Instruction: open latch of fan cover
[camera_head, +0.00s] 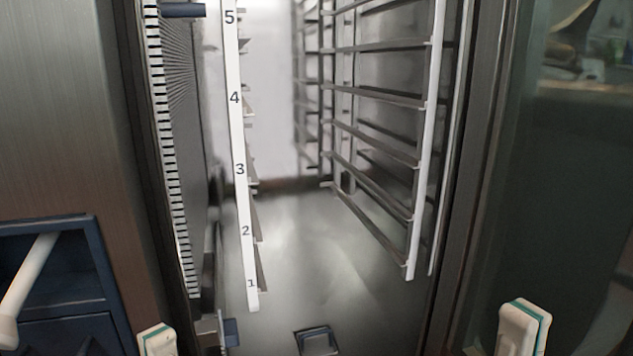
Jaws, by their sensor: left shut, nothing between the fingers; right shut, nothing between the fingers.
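The fan cover (185,100) appears to be the grey, finely slotted panel along the left wall of the oven-like chamber, seen at a steep angle. A dark blue handle-like part (183,9) sits at its top edge, possibly a latch. Another small blue part (231,332) sits low near the panel's bottom. I cannot tell which is the latch. My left gripper (157,341), white with a teal edge, is shut and empty at the bottom edge, left of the lower blue part. My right gripper (523,328) is shut and empty at the lower right, apart from the cover.
A white rail (239,170) numbered 1 to 5 stands in front of the fan cover. Wire rack supports (375,145) line the right wall. The chamber floor (330,245) is mostly bare, with a dark square fitting (317,341) near the front. A dark glass door (575,180) stands at right.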

